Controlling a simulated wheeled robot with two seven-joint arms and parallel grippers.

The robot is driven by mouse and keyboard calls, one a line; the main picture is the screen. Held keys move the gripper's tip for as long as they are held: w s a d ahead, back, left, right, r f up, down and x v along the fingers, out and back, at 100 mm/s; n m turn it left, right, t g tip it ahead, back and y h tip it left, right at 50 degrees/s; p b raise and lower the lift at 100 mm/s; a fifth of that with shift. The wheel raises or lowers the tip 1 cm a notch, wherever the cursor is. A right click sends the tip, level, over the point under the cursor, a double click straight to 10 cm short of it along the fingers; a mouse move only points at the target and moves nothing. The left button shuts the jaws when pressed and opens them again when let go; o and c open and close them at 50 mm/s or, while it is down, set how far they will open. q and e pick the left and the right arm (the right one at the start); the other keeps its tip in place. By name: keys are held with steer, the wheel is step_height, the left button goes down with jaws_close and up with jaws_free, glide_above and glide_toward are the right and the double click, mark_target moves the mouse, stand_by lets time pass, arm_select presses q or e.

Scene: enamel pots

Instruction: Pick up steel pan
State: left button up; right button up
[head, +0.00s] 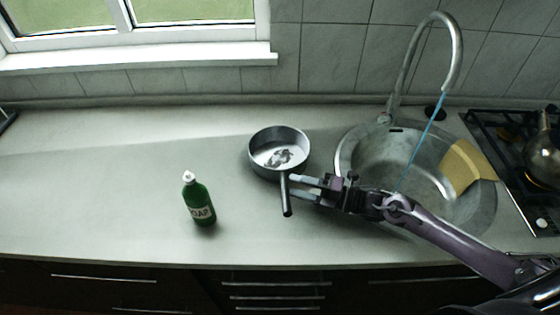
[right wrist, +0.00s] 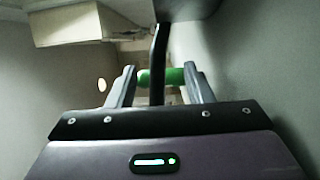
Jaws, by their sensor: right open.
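The steel pan (head: 264,152) stands on the worktop left of the sink, with something patchy, dark and pale, showing on its inner bottom. Its dark handle (head: 287,205) points toward the front edge. My right gripper (head: 292,186) comes in from the right, low over the worktop, open, with its fingertips at the handle. In the right wrist view the handle (right wrist: 159,50) runs upright between the two spread fingers (right wrist: 159,72), with a gap on each side. Whether the fingertips reach past the handle is hard to tell. My left gripper is not in view.
A green soap bottle (head: 200,205) stands left of the pan and shows sideways behind the handle in the right wrist view (right wrist: 175,76). The sink (head: 365,150), with a tall tap (head: 457,50) and a yellow cloth-like piece (head: 463,165), lies right. A stove with a kettle (head: 545,155) is beyond.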

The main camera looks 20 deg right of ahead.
mark_target(285, 180)
steer(key=p+x, duration=0.1)
steer(key=x, duration=0.3)
steer(key=shift+r, duration=0.2)
steer(key=shift+w+a+f, duration=0.1)
steer(key=shift+w+a, duration=0.1)
steer(key=shift+s, duration=0.1)
steer(key=shift+c, duration=0.4)
